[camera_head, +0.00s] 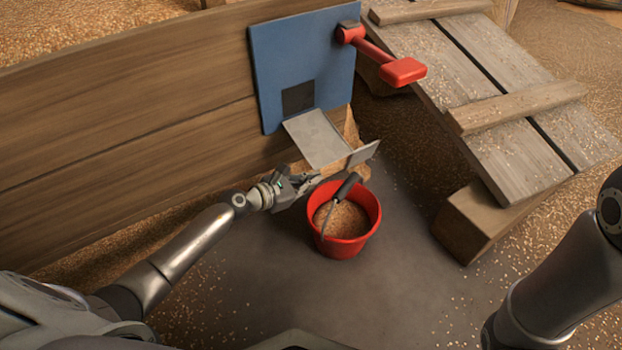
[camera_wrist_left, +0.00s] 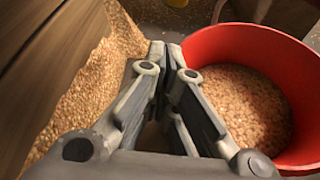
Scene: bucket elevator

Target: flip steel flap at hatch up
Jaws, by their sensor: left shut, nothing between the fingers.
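In the left wrist view, my left gripper's closed fingers (camera_wrist_left: 170,50) point between loose grain and the bucket (camera_wrist_left: 262,42). My right gripper is not in view.
The bucket holds grain (camera_head: 341,219) and has a black-gripped handle (camera_head: 347,185). A red lever (camera_head: 375,52) juts from the plate's upper right. A wooden ramp (camera_head: 480,65) and a wooden block (camera_head: 475,222) stand to the right. The floor before the bucket is mostly clear.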

